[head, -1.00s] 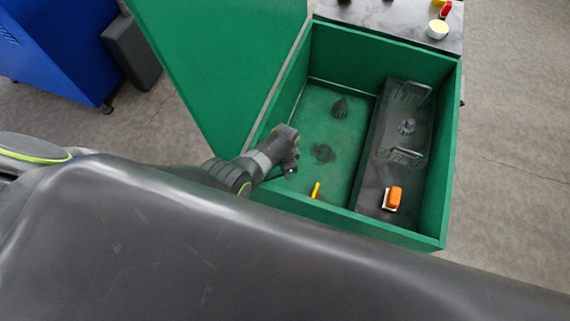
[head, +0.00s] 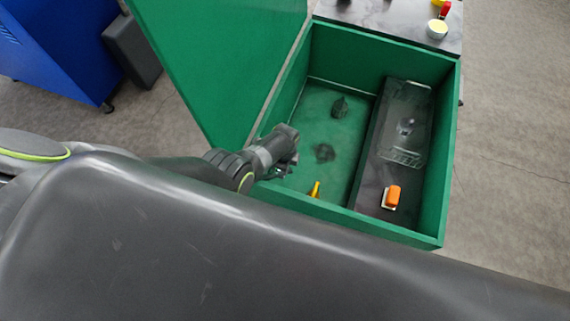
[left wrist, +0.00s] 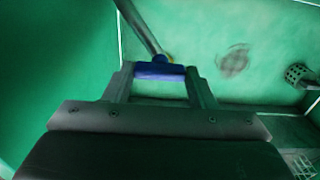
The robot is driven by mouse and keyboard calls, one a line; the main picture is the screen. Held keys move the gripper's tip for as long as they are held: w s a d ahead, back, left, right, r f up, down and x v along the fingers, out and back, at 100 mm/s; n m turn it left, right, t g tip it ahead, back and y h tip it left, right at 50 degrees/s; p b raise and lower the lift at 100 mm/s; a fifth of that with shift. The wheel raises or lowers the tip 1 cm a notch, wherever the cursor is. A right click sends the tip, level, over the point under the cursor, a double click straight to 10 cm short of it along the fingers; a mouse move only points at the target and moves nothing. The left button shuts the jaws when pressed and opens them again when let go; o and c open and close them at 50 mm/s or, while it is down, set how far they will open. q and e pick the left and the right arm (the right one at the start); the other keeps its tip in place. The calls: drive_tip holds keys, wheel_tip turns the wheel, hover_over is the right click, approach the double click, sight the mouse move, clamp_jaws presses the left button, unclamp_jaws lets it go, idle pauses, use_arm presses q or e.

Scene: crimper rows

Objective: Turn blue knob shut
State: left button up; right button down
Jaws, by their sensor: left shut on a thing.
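The blue knob (left wrist: 158,71) shows in the left wrist view between the fingertips of my left gripper (left wrist: 160,80). The fingers are shut on it, one on each side. A grey rod or pipe (left wrist: 140,27) runs up and left behind the knob, with a bit of yellow at its end. In the head view my left gripper (head: 284,166) reaches into the left part of the open green box (head: 451,170). The knob is hidden there behind the gripper. My right gripper is not in view.
The box's green lid (head: 225,60) stands open at the left. Inside are a dark cone-shaped piece (head: 340,107), a yellow piece (head: 315,189) and an orange switch (head: 392,196) on a dark panel. A blue cabinet (head: 50,50) stands at far left.

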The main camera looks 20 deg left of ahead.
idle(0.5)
use_arm(q)
drive_tip(key=o, duration=1)
wheel_tip(320, 180, up, 6)
drive_tip(key=p, duration=0.4)
drive_tip(key=shift+r, duration=5.7)
